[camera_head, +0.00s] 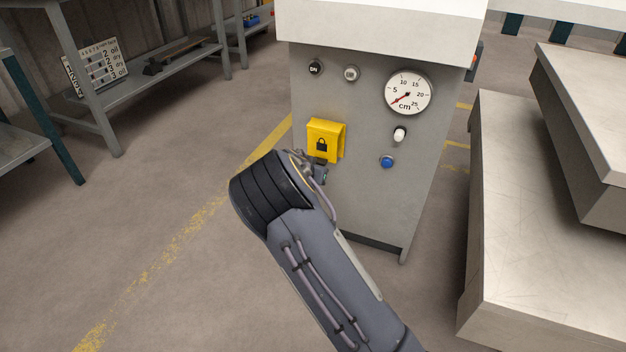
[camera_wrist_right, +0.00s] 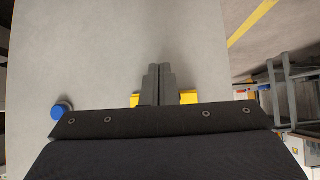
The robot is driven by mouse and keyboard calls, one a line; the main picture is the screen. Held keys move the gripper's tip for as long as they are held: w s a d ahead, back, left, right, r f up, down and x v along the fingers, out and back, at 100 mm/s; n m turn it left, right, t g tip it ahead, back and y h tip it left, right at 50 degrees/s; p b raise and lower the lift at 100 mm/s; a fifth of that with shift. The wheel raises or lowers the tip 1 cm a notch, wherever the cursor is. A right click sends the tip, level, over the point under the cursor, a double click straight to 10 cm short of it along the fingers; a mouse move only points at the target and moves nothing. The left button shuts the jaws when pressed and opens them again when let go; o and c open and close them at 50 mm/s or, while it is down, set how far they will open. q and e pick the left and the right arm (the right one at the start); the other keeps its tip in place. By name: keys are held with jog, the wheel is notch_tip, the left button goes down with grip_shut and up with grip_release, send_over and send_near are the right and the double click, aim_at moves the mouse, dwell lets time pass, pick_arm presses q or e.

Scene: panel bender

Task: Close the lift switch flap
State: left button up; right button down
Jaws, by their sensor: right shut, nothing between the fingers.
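The yellow lift switch flap (camera_head: 324,138) with a black padlock symbol is on the grey front panel of the machine. Its front face stands out from the panel; I cannot tell whether it is fully closed. My right gripper (camera_head: 319,170) is just below the flap's lower edge, mostly hidden behind my own wrist. In the right wrist view its fingers (camera_wrist_right: 158,84) are together and empty. Yellow parts of the flap (camera_wrist_right: 189,97) show on both sides of the fingers, which hide its middle. I cannot tell whether they touch. My left gripper is out of view.
The panel (camera_head: 365,210) also carries a blue button (camera_head: 387,161), a white-tipped switch (camera_head: 400,134), a round cm gauge (camera_head: 408,93) and two knobs above the flap. Stacked pale blocks (camera_head: 540,210) stand at right. The floor left of the machine is open.

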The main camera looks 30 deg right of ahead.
dwell(0.6)
pick_arm(q)
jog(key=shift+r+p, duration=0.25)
jog(key=shift+p, duration=0.05)
pick_arm(e)
jog(key=shift+r, duration=0.8)
jog(key=shift+f, duration=0.1)
